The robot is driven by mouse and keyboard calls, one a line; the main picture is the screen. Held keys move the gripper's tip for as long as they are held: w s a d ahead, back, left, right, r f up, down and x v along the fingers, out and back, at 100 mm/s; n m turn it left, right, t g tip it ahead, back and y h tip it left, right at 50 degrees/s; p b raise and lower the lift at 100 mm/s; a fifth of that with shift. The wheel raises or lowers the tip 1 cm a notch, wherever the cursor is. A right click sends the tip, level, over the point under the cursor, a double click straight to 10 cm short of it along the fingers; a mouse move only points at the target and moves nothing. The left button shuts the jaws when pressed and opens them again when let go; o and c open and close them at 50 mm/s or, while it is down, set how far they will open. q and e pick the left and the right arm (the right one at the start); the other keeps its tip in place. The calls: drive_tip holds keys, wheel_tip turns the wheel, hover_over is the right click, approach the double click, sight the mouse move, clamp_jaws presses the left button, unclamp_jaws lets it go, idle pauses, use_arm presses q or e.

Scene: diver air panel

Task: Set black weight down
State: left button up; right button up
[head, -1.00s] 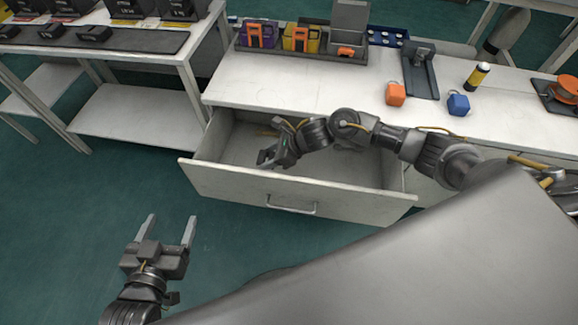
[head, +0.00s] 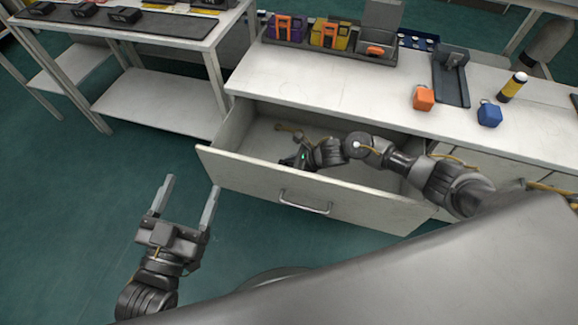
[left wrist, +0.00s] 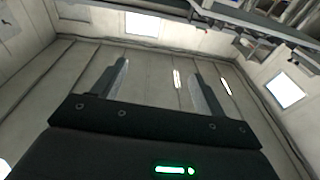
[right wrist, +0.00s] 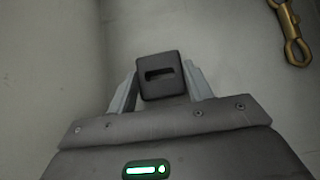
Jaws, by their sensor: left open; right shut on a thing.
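The black weight (right wrist: 161,72), a small dark block with a slot in its face, is between the fingers of my right gripper in the right wrist view. My right gripper (head: 290,162) is shut on it, reaching down inside the open drawer (head: 300,197). The drawer's pale floor lies below; I cannot tell whether the weight touches it.
A brass snap hook (right wrist: 290,32) lies in the drawer, right of the weight in the right wrist view. On the counter (head: 330,92) stand an orange cube (head: 423,99), a blue cube (head: 489,114) and a yellow-black cylinder (head: 512,87). The drawer's front wall stands close to my right gripper.

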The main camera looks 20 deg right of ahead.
drive_tip(key=shift+r, duration=0.1)
drive_tip(key=shift+w, duration=0.1)
drive_tip(key=o, duration=1.6)
drive_tip(key=shift+c, duration=0.2)
use_arm(q)
drive_tip(key=shift+r, duration=0.35)
drive_tip(key=a+f+n+g+y+p, duration=0.1)
drive_tip(key=a+f+g+y, duration=0.3)
drive_tip(key=f, duration=0.5)
drive_tip(key=shift+a+n+g+y+p, duration=0.4)
drive_tip(key=shift+a+y+p, duration=0.15)
drive_tip(key=shift+p, duration=0.2)
use_arm(e)
drive_tip(key=v, duration=1.2)
use_arm(q)
drive_tip(key=shift+w, duration=0.1)
